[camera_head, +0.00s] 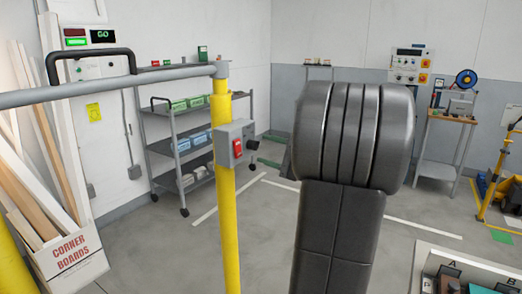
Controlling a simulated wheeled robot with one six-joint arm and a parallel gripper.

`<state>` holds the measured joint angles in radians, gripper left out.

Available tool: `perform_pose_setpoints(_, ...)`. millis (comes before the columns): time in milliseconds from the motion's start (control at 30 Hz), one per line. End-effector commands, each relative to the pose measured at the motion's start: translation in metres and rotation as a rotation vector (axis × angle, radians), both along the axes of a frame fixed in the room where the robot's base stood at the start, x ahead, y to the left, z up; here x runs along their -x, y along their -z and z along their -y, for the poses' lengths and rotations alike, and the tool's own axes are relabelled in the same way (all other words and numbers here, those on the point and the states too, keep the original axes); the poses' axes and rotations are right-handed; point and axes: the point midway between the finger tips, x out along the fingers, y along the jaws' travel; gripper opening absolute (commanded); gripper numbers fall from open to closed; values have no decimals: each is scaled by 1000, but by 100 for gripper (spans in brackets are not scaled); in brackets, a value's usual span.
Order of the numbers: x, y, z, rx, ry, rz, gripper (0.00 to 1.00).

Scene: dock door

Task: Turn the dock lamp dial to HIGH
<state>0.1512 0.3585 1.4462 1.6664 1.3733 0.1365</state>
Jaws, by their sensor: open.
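A grey control box (235,142) is fixed to a yellow post (222,115). It has a red rocker switch (238,147) on its front and a black knob (252,144) sticking out on its right side. No lettering such as HIGH can be read on it, and I cannot tell whether this knob is the lamp dial. A grey panel on the back wall (410,66) also carries small controls, too small to read. My own dark arm link fills the middle right. My gripper does not show.
A grey rail (150,83) runs from the post to the left. Behind it stand a shelf cart (178,148) with boxes and a wall unit reading GO (103,36). A corner boards box (72,250) is at lower left. A small bench (445,150) stands back right. Floor between is open.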

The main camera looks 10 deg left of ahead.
Motion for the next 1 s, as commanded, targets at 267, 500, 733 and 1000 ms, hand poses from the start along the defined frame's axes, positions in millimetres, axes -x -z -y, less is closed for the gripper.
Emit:
perform_pose_setpoints(267, 21, 5, 58, 0, 5, -1, 48)
perform_pose_setpoints(500, 34, 6, 90, -1, 3, -2, 48)
perform_pose_setpoints(733, 38, 6, 99, 0, 0, -2, 48)
perform_pose_setpoints(1000, 38, 6, 99, 0, 0, -2, 48)
